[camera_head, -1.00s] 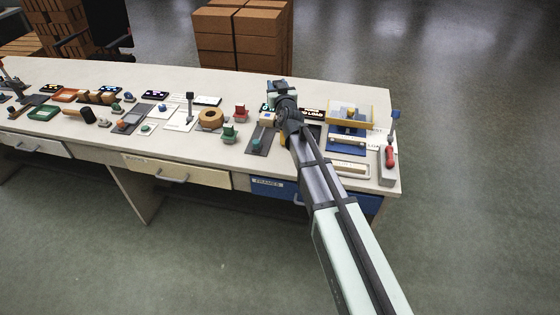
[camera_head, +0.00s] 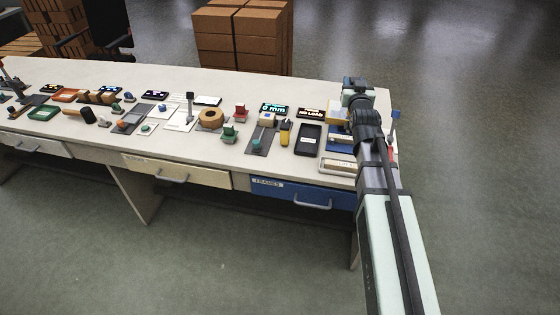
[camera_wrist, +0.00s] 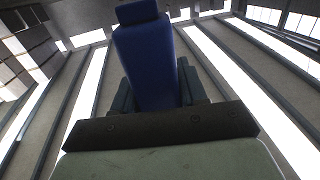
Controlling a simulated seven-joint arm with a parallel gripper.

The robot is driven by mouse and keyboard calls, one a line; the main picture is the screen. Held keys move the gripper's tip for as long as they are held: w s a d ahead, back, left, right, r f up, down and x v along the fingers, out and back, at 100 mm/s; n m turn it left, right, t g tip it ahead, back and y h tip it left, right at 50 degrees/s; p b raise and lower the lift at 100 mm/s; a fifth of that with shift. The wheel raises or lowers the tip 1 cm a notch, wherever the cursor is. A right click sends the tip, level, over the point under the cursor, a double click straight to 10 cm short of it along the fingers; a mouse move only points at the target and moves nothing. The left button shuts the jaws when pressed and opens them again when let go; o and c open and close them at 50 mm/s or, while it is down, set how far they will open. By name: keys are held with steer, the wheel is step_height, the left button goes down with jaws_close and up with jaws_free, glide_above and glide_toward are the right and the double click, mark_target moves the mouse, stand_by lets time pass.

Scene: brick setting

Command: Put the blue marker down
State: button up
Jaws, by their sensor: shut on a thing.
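My gripper (camera_wrist: 157,88) is shut on the blue marker (camera_wrist: 146,48) in the wrist view. The marker stands out between the two dark fingers, with a darker blue cap-like end at the top of the picture. In the head view my gripper (camera_head: 357,84) is over the right part of the bench, above the yellow and blue fixture. The marker cannot be made out there, and the fingertips are hard to see.
A blue-topped post (camera_head: 395,115) stands near the right edge. My arm covers part of that end.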

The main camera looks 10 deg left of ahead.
steer(key=d+r+m+h, duration=0.1)
steer(key=d+r+h, duration=0.1)
steer(key=d, duration=0.7)
steer(key=s+a+f+n+y, duration=0.1)
steer(key=s+a+f+y, duration=0.2)
steer(key=a, duration=0.9)
steer(key=s+a+f+n+g+y, duration=0.1)
steer(key=s+a+f+n, duration=0.3)
steer(key=a, duration=0.9)
steer(key=s+a+f+m+y, duration=0.1)
steer(key=s+a+f+y, duration=0.3)
steer(key=a, duration=0.8)
steer(key=shift+w+d+f+m+t+h, duration=0.6)
steer(key=shift+w+d+f+m+h, duration=0.8)
steer(key=shift+d+f+m+h, duration=2.15)
steer(key=shift+a+f+n+h, duration=0.15)
steer(key=shift+f+n+h, duration=0.2)
steer(key=shift+f, duration=0.65)
steer(key=shift+a+f+n+h, duration=0.2)
steer(key=shift+f+n, duration=0.2)
steer(key=shift+f, duration=0.65)
steer(key=shift+a+f+n+h, duration=0.1)
steer(key=shift+f+n+h, duration=0.25)
steer(key=shift+f, duration=0.65)
steer(key=shift+f, duration=0.15)
steer(key=o, duration=0.8)
steer(key=shift+o, duration=0.2)
